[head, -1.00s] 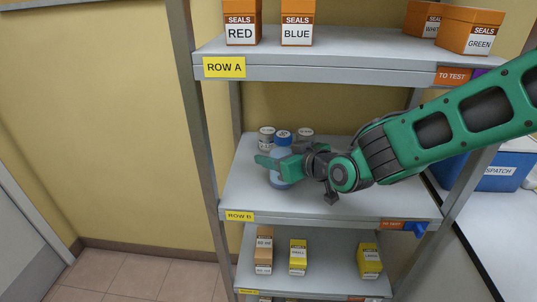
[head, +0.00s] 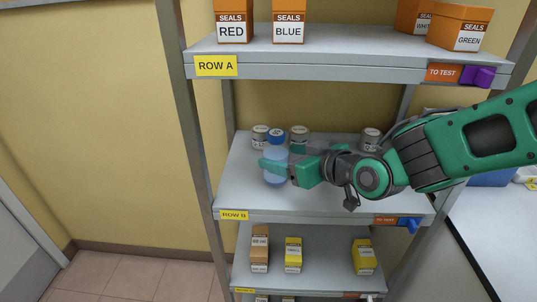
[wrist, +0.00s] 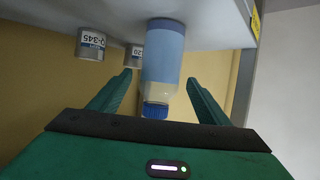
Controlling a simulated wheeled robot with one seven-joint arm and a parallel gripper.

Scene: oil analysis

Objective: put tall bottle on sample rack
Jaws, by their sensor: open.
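The tall bottle, blue with a blue cap (head: 276,138), stands upright on the row B shelf (head: 320,203). In the wrist view, which is upside down, the bottle (wrist: 163,60) rises from the shelf surface, its cap towards my palm. My gripper (head: 277,164) is at the bottle from the right. Its two fingers (wrist: 158,77) are spread, one on each side of the bottle, with visible gaps. In the head view a finger overlaps the bottle's middle. I cannot pick out a separate sample rack.
Grey labelled cans (head: 260,136) stand behind the bottle, and another can (head: 371,139) stands further right. Row A (head: 330,68) above carries orange seal boxes (head: 289,22). Small boxes (head: 293,254) stand on the shelf below. The left front of row B is clear.

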